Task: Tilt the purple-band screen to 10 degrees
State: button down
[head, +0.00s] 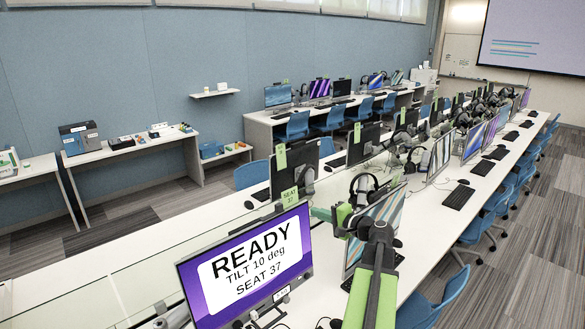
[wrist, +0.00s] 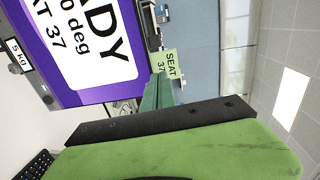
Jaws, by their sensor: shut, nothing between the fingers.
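The purple-band screen (head: 193,284) stands at the front of the white desk. Its white panel reads "READY", "TILT 10 deg", "SEAT 37". In the wrist view, its purple border (wrist: 85,95) and part of the text show turned sideways. A green "SEAT 37" tag (head: 290,196) rises behind its top edge; it also shows in the wrist view (wrist: 165,63). My gripper (head: 318,212) is shut and empty, just right of the screen's upper right corner. In the wrist view my gripper (wrist: 158,88) points toward the tag beside the screen edge. I cannot tell whether it touches the screen.
A headset (head: 363,188) and another monitor (head: 385,212) stand close behind and right of my arm. A small "5 kg" label (wrist: 17,56) sits at the screen's lower edge. A keyboard (wrist: 35,165) lies on the desk. More monitors and blue chairs (head: 250,174) fill the rows beyond.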

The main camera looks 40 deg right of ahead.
notch_tip(320, 180, up, 2)
jog(key=d, duration=0.2)
jog(key=b, duration=0.2)
send_near(290, 193)
jog(key=shift+m+h, duration=0.3)
jog(key=shift+m, duration=0.1)
jog(key=w, duration=0.2)
jog(key=w+f, duration=0.1)
jog(key=w, duration=0.3)
jog(key=shift+d+f, duration=0.15)
jog(key=shift+f, duration=0.2)
jog(key=shift+w, duration=0.35)
jog(key=shift+w, duration=0.95)
